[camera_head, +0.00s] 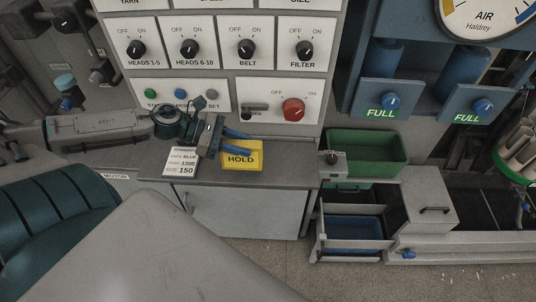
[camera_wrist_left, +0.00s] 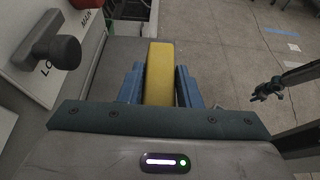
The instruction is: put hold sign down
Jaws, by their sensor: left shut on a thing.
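The yellow hold sign (camera_head: 239,157), lettered HOLD in black, stands upright at the counter (camera_head: 268,180) below the control panel. In the left wrist view the sign (camera_wrist_left: 159,72) is a yellow block between the blue fingers. My left gripper (camera_head: 233,143) is shut on the sign, and it also shows in the left wrist view (camera_wrist_left: 158,88). The sign's lower edge appears at or just above the counter top; I cannot tell whether it touches. My right gripper is not in view.
A white printed card (camera_head: 183,162) is left of the sign. Behind are knobs and a red main switch (camera_head: 293,109); a black lock lever (camera_wrist_left: 58,50) is close to my left gripper. A green bin (camera_head: 366,149) and open drawer (camera_head: 352,229) are right. Counter right of the sign is clear.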

